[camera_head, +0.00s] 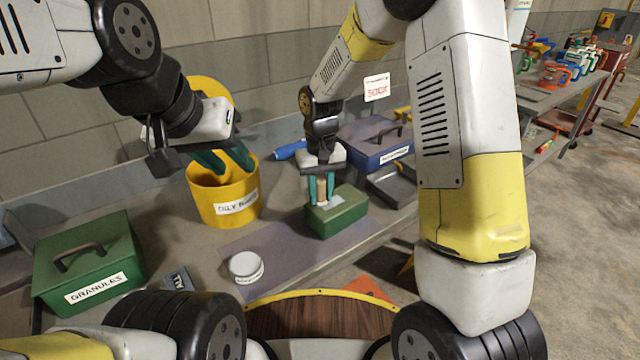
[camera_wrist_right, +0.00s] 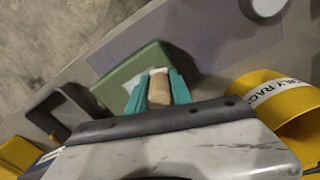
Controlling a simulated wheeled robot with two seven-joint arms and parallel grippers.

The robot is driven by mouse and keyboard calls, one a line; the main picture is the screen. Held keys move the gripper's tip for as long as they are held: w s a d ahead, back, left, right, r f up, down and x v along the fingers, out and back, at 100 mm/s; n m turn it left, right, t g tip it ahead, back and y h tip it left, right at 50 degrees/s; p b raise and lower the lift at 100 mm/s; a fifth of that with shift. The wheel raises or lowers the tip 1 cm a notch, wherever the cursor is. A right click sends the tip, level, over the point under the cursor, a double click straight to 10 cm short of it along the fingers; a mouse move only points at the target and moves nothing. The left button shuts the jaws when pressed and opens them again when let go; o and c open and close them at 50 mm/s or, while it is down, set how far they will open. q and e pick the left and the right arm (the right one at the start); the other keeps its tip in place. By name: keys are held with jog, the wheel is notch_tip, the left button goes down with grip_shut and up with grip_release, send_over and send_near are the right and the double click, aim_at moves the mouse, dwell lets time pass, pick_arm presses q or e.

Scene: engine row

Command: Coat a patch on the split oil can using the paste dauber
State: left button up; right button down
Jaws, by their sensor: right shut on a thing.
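The green oil can (camera_head: 345,213) stands on the grey mat of the bench. A pale patch (camera_head: 335,201) lies on its top, and the patch also shows in the right wrist view (camera_wrist_right: 113,90). My right gripper (camera_head: 322,192) is shut on the paste dauber, whose tan handle shows between the teal fingers in the right wrist view (camera_wrist_right: 158,90). The dauber's lower end is over the can's top beside the patch; I cannot tell whether it touches. My left gripper (camera_head: 224,160) is at the yellow oily rags bin (camera_head: 205,205), its teal fingers apart and nothing seen between them.
A green granules box (camera_head: 90,255) is at the left. A blue box (camera_head: 375,143) and a dark tray (camera_head: 392,188) stand behind and right of the can.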

aim_at(321, 180)
jog(key=shift+r, duration=3.1)
